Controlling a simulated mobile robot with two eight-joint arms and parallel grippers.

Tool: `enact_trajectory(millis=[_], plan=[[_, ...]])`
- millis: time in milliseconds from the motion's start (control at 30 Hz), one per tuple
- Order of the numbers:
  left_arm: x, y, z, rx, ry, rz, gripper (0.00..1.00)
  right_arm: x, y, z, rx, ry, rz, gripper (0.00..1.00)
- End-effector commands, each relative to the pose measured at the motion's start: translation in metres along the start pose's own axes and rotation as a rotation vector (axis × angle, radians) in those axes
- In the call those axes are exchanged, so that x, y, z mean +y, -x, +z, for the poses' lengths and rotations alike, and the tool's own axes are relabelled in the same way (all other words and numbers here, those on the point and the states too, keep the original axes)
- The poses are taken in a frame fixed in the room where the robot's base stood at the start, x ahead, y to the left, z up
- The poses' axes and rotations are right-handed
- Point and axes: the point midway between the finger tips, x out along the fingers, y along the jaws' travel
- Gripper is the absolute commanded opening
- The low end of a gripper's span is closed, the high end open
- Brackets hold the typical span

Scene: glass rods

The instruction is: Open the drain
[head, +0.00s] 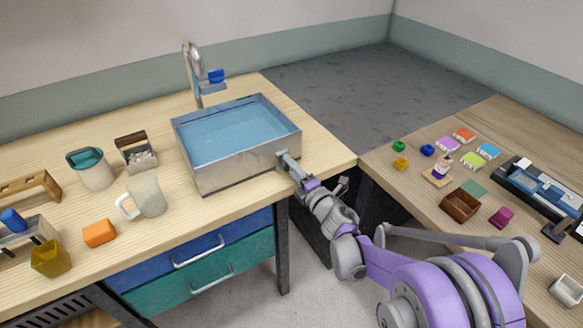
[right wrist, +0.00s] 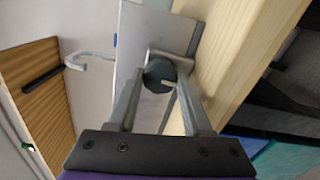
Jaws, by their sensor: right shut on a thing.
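A metal basin (head: 230,171) full of blue water stands on the wooden counter. My right gripper (head: 283,157) reaches the basin's right front corner. In the right wrist view, a dark round drain knob (right wrist: 158,72) with a pale mark sits against the basin's grey wall (right wrist: 178,27), beside a short metal fitting. The right gripper's two fingertips (right wrist: 160,88) are at either side of the knob and shut on it. The fingers hide the knob in the head view. My left gripper is not in view.
A tap (head: 193,75) stands behind the basin. A teal-lidded jug (head: 95,172), a pale mug (head: 148,194) and an orange block (head: 99,233) are on the counter to the left. The right table holds small coloured blocks and a brown box (head: 460,205).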

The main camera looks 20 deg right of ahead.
Motion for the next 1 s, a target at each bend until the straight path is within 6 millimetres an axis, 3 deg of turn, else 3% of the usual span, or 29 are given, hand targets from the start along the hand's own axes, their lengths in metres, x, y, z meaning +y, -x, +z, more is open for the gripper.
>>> enact_trajectory(millis=[667, 700, 833, 1000], plan=[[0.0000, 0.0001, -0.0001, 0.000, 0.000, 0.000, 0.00, -0.0005, 0.0003, -0.0003, 0.000, 0.061, -0.001, 0.00], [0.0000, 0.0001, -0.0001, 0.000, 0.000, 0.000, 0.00, -0.0005, 0.0003, -0.0003, 0.000, 0.061, -0.001, 0.55], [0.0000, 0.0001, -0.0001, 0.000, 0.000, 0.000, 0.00, -0.0004, 0.0002, -0.0002, 0.000, 0.060, -0.001, 0.79], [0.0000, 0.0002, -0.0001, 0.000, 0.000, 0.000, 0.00, -0.0004, 0.0002, -0.0002, 0.000, 0.059, -0.001, 0.80]])
